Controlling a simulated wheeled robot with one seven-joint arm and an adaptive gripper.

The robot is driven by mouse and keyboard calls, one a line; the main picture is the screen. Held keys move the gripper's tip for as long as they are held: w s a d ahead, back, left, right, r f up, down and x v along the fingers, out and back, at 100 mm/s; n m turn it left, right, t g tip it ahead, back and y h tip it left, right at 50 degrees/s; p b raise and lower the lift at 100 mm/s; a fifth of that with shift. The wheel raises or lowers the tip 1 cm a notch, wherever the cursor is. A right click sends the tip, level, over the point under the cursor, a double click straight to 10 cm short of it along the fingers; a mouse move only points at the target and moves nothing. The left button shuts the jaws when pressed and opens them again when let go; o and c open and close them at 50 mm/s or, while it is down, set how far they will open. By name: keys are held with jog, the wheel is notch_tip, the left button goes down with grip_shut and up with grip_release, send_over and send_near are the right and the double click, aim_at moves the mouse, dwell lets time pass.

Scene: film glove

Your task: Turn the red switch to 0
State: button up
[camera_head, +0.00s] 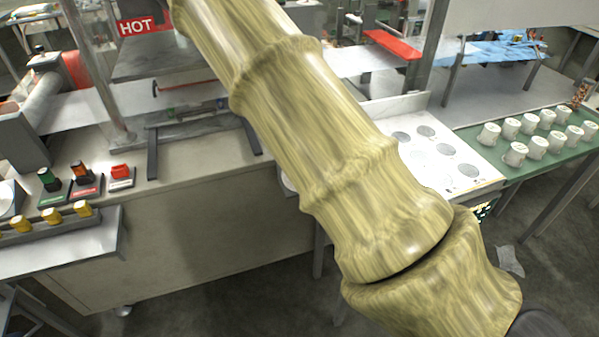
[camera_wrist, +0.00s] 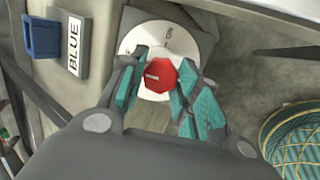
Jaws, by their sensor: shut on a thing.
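The red switch (camera_wrist: 159,76) is a faceted red knob on a round white dial (camera_wrist: 152,36) in the wrist view. A short pale mark shows on the left part of its face. Small dark lettering shows on the upper part of the dial, too small to read surely. My gripper (camera_wrist: 157,80) has its teal fingertips on either side of the knob and is shut on it. The fingers and palm hide the lower part of the dial. In the head view my arm covers the gripper and the red switch.
In the head view, buttons (camera_head: 50,179) stand on the bench (camera_head: 215,168) at left. White cups (camera_head: 515,153) stand on a green table at right.

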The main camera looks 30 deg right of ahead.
dwell(0.3)
jog(key=o, duration=1)
jog(key=shift+r, duration=0.1)
jog(key=v, duration=1.2)
jog(key=s+a+f+m+g+y, duration=0.15)
jog(key=s+a+f+m, duration=0.4)
jog(key=s+f, duration=0.65)
jog(key=s+a+f+m+g+y, duration=0.15)
jog(key=s+a+f+m, duration=0.45)
jog(key=s+f, duration=0.65)
jog(key=s+a+f+m+g, duration=0.2)
jog(key=s+a+f+m, duration=0.2)
jog(key=s+f, duration=0.3)
jog(key=shift+s+a, duration=0.7)
jog(key=shift+s, duration=0.4)
